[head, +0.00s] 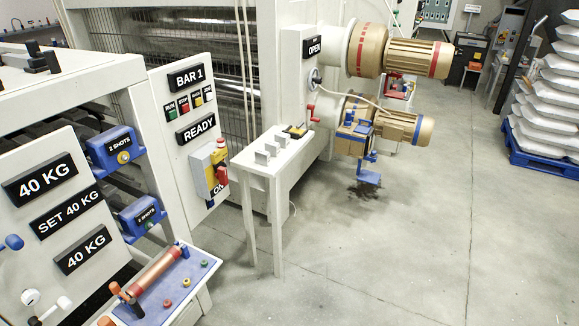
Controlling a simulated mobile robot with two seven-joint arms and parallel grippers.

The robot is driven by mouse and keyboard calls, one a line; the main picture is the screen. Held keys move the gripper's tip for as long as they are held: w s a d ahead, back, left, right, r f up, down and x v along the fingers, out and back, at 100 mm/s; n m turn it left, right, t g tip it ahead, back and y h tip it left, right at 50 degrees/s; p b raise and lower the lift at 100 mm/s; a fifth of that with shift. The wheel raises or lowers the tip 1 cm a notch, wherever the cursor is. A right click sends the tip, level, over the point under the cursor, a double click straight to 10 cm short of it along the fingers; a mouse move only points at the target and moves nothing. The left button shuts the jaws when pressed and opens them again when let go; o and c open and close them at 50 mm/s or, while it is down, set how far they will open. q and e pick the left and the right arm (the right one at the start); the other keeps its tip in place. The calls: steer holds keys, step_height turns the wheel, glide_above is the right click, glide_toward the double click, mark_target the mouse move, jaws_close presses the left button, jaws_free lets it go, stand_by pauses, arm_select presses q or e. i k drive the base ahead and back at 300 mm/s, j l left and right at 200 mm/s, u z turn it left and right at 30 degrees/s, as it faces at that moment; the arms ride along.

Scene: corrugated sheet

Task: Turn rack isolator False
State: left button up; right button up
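A grey switch box with a yellow plate and a red handle (221,175) is mounted low on the white BAR 1 panel (172,133). An ON label (217,190) sits beside the handle's lower end. No label names it as the rack isolator, but it is the isolator-like switch in view. The handle appears roughly upright. The panel above carries small coloured buttons (183,105) and a READY sign (196,128). Neither of my grippers shows in the head view, and nothing visible touches the switch.
A white rack with 40 KG signs (41,182) and blue 2 SHOTS boxes (117,147) stands at left. A blue tray (172,290) with a copper roller projects in front. A narrow white table (267,160) stands right of the panel. Grey floor (420,220) is open at right.

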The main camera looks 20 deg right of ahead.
mark_target(220, 169)
steer(key=z, duration=0.35)
steer(key=l+u, duration=0.1)
steer(key=u, duration=0.3)
steer(key=i+l+u, duration=0.1)
steer(key=u, duration=0.35)
steer(key=l+u, duration=0.15)
steer(key=u, duration=0.25)
steer(key=l+u, duration=0.3)
steer(key=l, duration=0.25)
steer(key=l+u, duration=0.35)
steer(key=l, duration=0.7)
steer(key=k+l+u, duration=0.1)
steer(key=l, duration=0.4)
steer(key=k+l, duration=0.1)
steer(key=l, duration=0.4)
